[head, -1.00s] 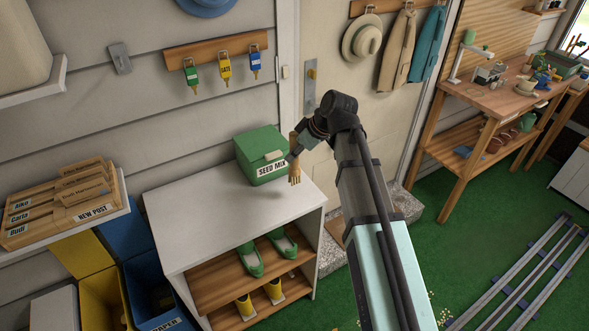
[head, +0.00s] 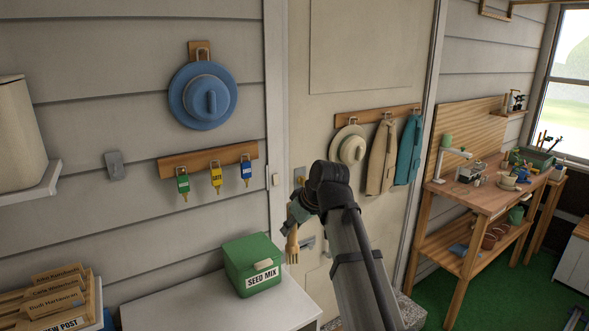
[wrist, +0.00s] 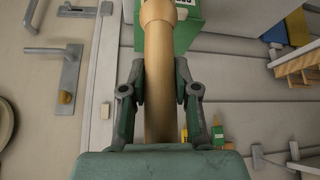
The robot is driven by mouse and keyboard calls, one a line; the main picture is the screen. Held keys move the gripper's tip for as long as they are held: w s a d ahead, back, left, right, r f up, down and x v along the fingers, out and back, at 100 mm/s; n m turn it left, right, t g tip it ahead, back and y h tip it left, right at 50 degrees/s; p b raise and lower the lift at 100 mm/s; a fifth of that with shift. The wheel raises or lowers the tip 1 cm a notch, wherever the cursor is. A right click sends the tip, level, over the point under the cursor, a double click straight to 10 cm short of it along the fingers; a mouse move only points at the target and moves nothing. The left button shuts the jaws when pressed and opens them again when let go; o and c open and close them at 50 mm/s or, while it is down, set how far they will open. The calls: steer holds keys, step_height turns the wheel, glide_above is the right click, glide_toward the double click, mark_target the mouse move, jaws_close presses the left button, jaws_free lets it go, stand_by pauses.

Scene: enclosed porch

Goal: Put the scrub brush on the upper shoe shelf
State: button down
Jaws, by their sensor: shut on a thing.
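My gripper (head: 294,222) is shut on the scrub brush (head: 292,246), a light wooden piece hanging below the fingers in the head view. In the wrist view its round wooden handle (wrist: 157,75) runs between the two fingers; the bristles cannot be made out there. The brush is in the air, just right of the green seed mix box (head: 253,264). Below stands the white shoe cabinet, only its top (head: 190,308) showing in the head view. Its shoe shelves are out of the head view now.
The seed mix box occupies the cabinet top's back right. A key rack (head: 208,160) and blue hat (head: 203,95) hang on the wall. A door with a handle is behind my gripper. A letter rack (head: 52,300) is at the lower left, a workbench (head: 487,195) at the right.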

steer(key=s+d+f+m+t+h, duration=0.1)
steer(key=d+f+m, duration=0.3)
steer(key=d+f, duration=0.4)
steer(key=s+d+f+m+t+h, duration=0.1)
steer(key=s+d+f+m+h, duration=0.2)
steer(key=d+f+m, duration=0.2)
steer(key=d+f, duration=0.3)
steer(key=d, duration=0.2)
steer(key=shift+s+h, duration=0.15)
steer(key=shift+h, duration=0.15)
